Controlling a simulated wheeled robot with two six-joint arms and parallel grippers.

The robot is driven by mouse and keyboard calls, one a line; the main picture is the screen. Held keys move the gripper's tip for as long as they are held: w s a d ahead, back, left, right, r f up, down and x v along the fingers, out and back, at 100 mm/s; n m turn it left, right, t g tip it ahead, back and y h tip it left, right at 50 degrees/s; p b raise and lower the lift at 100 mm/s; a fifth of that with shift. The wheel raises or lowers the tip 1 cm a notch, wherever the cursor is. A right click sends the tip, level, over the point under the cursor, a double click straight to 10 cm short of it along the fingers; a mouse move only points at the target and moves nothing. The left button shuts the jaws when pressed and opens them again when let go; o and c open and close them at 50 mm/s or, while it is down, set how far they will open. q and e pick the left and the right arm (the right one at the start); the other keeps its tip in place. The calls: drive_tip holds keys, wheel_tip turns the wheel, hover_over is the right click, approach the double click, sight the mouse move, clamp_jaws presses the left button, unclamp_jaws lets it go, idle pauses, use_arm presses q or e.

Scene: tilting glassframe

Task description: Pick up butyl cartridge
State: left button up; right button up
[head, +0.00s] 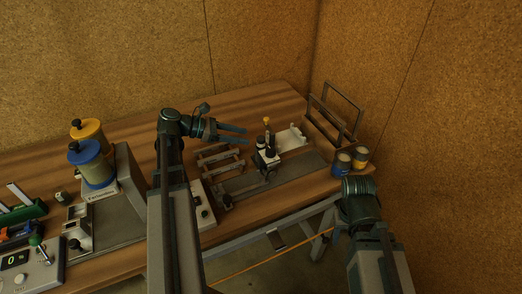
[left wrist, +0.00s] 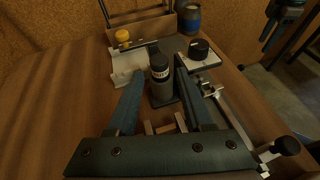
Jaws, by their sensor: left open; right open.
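The butyl cartridge looks to be the dark upright cylinder with a pale label band (left wrist: 160,78); it also shows in the head view (head: 269,139), small, near the middle of the bench. My left gripper (head: 247,135) is open and points at it from the left, a little short of it. In the left wrist view the two blue fingers (left wrist: 157,82) are spread, with the cylinder seen between and beyond their tips.
A white bracket (head: 292,138) and a yellow-topped item (left wrist: 123,37) stand beyond the cartridge. A white block with a black knob (left wrist: 200,52) is close beside it. Wooden racks (head: 220,160), cans (head: 342,162) and an upright frame (head: 334,112) crowd the bench.

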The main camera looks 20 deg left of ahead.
sight(258, 138)
use_arm(q)
drive_tip(key=b+x, duration=0.2)
drive_tip(key=x, duration=0.3)
drive_tip(key=shift+w, duration=0.1)
clamp_jaws()
idle(0.4)
